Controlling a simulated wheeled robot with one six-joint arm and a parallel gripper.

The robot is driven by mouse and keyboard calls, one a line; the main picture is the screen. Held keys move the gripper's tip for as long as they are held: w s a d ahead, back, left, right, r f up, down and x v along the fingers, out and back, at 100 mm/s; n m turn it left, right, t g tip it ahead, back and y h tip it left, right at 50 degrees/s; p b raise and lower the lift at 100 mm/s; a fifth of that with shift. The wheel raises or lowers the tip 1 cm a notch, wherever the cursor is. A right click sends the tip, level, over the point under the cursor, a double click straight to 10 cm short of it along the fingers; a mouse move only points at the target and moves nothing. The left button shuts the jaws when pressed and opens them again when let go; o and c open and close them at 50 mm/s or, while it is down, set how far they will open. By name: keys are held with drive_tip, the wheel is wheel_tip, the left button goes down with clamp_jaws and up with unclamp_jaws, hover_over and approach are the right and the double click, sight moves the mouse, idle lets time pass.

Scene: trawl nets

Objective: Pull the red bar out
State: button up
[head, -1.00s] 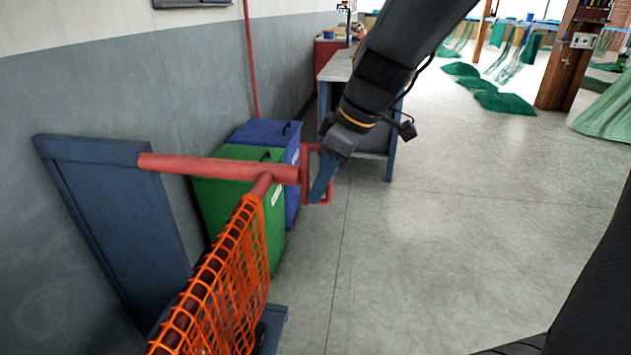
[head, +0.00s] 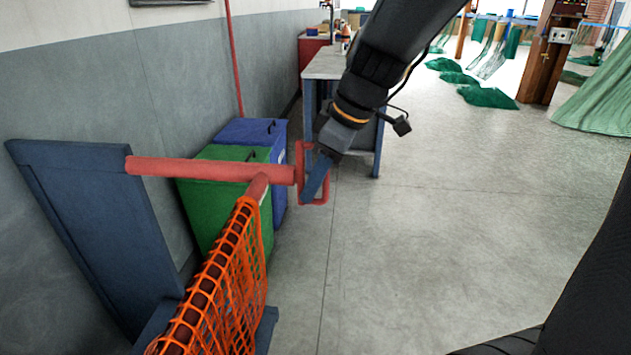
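The red bar (head: 200,169) runs nearly level from a dark blue upright panel (head: 85,215) on the left to a squared red handle loop (head: 300,160) at its right end. A red stub (head: 258,187) below the bar meets the top of the orange netting (head: 225,290). My gripper (head: 314,187) points down at the handle loop, its blue fingers overlapping the loop in the picture. Only one finger shows clearly, so whether they are closed on the handle is hidden.
A green bin (head: 217,200) and a blue bin (head: 250,132) stand behind the bar along the grey wall. A workbench (head: 325,65) stands beyond my gripper. The floor (head: 450,230) to the right is open, with green nets (head: 487,97) farther back.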

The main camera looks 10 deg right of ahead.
drive_tip(key=v, duration=0.7)
drive_tip(key=shift+r, duration=0.4)
drive_tip(key=shift+s, duration=0.1)
drive_tip(key=s+d+f+m+g+h, duration=0.1)
drive_tip(key=s+d+f+m+h, duration=0.1)
drive_tip(key=s+f+m, duration=0.3)
drive_tip(key=s+d+f+m+g+h+p, duration=0.1)
drive_tip(key=s+f+m, duration=0.5)
drive_tip(key=f, duration=0.6)
drive_tip(key=shift+d+f+m+h, duration=0.2)
drive_tip(key=shift+d+m+h, duration=0.25)
drive_tip(key=shift+d, duration=0.5)
